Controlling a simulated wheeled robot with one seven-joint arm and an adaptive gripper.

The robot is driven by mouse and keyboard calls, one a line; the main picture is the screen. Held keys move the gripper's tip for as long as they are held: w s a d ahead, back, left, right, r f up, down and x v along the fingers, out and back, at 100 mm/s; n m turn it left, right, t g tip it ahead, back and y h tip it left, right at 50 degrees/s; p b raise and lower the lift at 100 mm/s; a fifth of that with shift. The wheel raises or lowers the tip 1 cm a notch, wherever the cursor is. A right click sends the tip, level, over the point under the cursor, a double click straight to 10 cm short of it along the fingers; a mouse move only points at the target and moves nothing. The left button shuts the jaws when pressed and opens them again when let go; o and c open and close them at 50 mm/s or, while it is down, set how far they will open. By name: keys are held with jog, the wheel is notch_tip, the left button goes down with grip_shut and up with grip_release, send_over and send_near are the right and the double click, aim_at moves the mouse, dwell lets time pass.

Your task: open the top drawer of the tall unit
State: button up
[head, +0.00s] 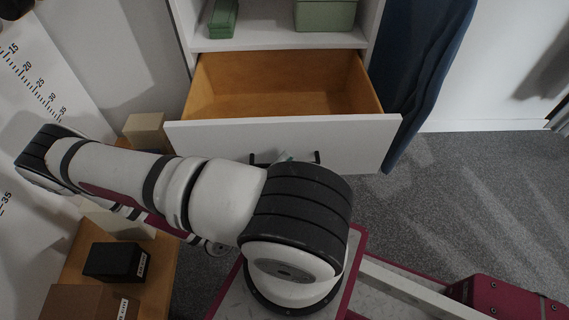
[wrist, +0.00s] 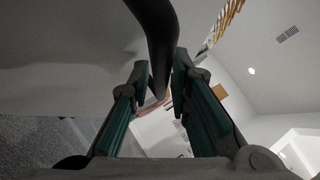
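The top drawer (head: 345,135) of the tall unit (head: 280,43) is pulled well out in the head view, its white front towards me and its bare wooden inside empty. Its dark bar handle (head: 317,157) is on the front, partly hidden behind my arm. In the wrist view the handle (wrist: 162,35) runs down between the fingers of my gripper (wrist: 160,75), which close against it from both sides. In the head view only a small pale bit of my gripper shows at the handle.
Green boxes (head: 325,15) stand on the open shelf above the drawer. A dark blue cloth (head: 420,70) hangs at the unit's right side. At the lower left, a wooden surface (head: 165,270) holds a black box (head: 115,262) and a brown box (head: 85,303). Carpet (head: 460,190) is clear at the right.

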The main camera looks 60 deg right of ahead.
jog(key=v, duration=1.2)
dwell(0.4)
